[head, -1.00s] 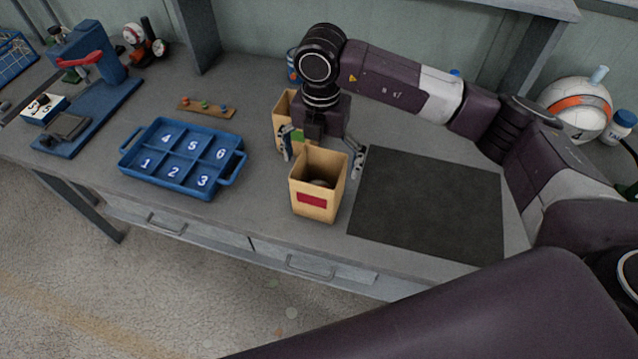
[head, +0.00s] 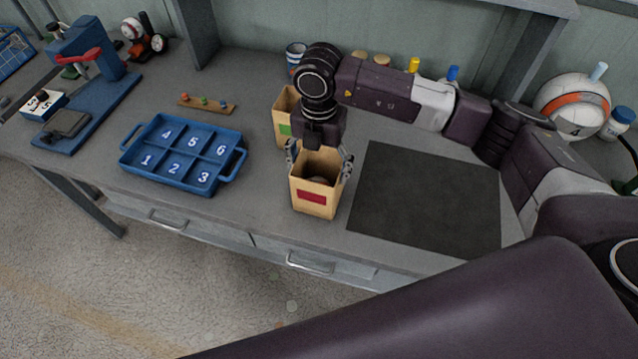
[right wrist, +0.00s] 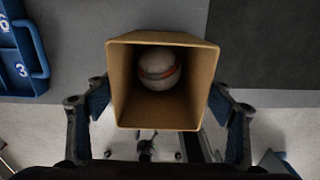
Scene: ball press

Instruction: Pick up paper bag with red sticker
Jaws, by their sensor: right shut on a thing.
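The paper bag with the red sticker (head: 313,199) stands upright and open at the top, near the front edge of the table. Its red sticker faces the front. In the right wrist view the bag (right wrist: 121,95) fills the middle, and a white ball with a red-orange stripe (right wrist: 158,68) lies inside it. My right gripper (head: 320,166) is shut on the bag, with one finger on its left side and one on its right. A second paper bag with a green sticker (head: 284,112) stands just behind, partly hidden by my right gripper. My left gripper is not in view.
A blue tray with numbered compartments (head: 238,170) lies left of the bag. A dark mat (head: 425,200) lies right of it, bare. A blue press (head: 100,85) stands far left. A larger ball (head: 573,106) sits at the back right.

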